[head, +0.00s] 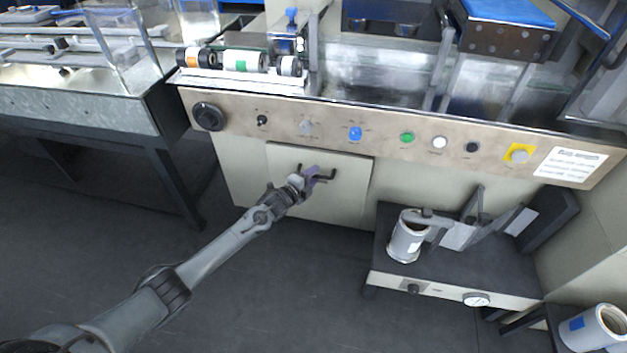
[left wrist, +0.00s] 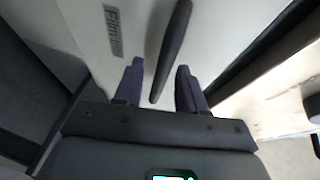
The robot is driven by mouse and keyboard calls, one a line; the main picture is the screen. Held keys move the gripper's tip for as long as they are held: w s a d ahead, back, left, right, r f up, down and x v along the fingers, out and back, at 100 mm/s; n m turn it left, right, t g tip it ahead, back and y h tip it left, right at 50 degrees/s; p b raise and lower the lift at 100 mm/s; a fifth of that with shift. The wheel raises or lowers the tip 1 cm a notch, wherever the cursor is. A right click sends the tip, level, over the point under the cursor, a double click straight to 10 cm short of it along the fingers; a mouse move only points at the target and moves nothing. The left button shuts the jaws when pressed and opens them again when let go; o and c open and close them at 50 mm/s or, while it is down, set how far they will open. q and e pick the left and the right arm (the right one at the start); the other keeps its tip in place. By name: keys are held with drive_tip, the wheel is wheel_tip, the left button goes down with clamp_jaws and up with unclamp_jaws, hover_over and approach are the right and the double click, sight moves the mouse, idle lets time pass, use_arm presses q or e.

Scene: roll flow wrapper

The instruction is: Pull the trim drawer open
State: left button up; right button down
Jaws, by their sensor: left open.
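The trim drawer (head: 340,203) is a pale front panel in the cabinet below the control panel. It looks flush with the cabinet, so closed. Its dark bar handle (head: 331,174) is partly covered by my left gripper (head: 312,177), which has purple fingers. In the left wrist view the handle (left wrist: 172,50) runs into the gap between the two open fingers (left wrist: 157,88). Its lower end lies between them, with a gap visible on each side. A grey label (left wrist: 113,32) on the drawer front is only partly readable. My right gripper is not in view.
The control panel (head: 285,128) with knobs and buttons juts out above the drawer. A low dark stand (head: 450,268) with a film roll (head: 406,238) is to the right. A bench (head: 90,112) is at left. The floor before the drawer is clear apart from my arm.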

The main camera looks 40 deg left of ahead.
use_arm(q)
drive_tip(key=shift+w, duration=0.45)
clamp_jaws()
